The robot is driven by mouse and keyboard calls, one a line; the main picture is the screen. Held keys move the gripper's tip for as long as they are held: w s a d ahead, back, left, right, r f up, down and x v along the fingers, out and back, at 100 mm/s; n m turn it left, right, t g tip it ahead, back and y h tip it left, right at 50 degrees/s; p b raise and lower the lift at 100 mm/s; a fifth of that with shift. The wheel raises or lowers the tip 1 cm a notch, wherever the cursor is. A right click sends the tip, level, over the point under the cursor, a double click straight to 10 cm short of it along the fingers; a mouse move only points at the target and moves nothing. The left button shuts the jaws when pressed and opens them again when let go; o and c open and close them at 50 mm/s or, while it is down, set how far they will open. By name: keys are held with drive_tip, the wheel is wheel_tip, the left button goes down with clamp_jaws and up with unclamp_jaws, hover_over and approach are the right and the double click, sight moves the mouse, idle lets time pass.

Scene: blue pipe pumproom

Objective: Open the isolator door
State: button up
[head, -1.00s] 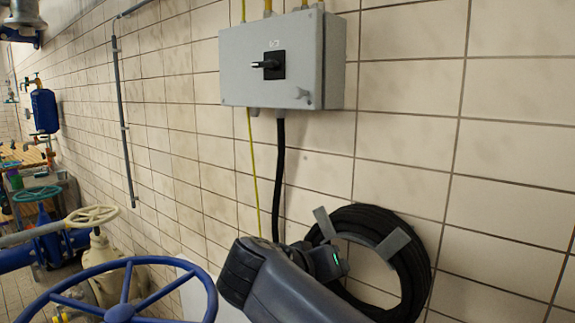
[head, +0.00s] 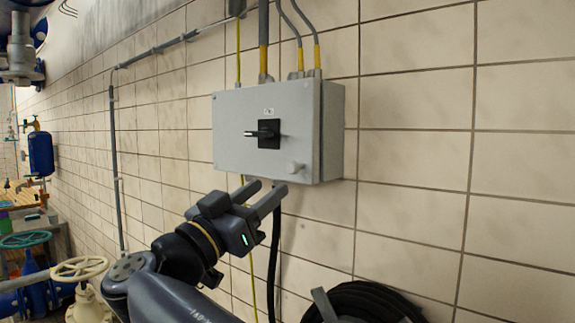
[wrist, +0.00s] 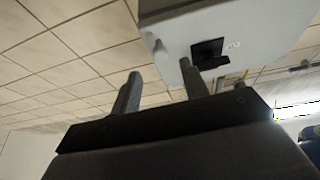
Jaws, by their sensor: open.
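The isolator (head: 278,130) is a grey box on the tiled wall, and its door (head: 235,150) is shut. A black rotary switch (head: 266,134) sits on the door, and a small round grey knob (head: 295,167) is at its lower right. My gripper (head: 268,187) is open and empty just below the door's lower edge, its fingers pointing up and right. The knob (wrist: 160,47) and the black switch (wrist: 208,52) show there beyond the fingertips.
A black cable (head: 273,260) and a yellow-green wire hang below the box, close to my gripper. A black hose coil (head: 365,303) hangs lower right. Conduits enter the box top. Valve wheels (head: 80,268) stand at lower left. The wall right of the box is clear.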

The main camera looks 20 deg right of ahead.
sight(290, 171)
drive_tip(key=p+x, duration=0.2)
drive_tip(key=x, duration=0.4)
drive_tip(key=shift+w+d+r+p, duration=0.15)
drive_tip(key=shift+w+d+p, duration=0.2)
drive_tip(key=shift+d, duration=0.15)
drive_tip(key=shift+c, duration=0.2)
clamp_jaws()
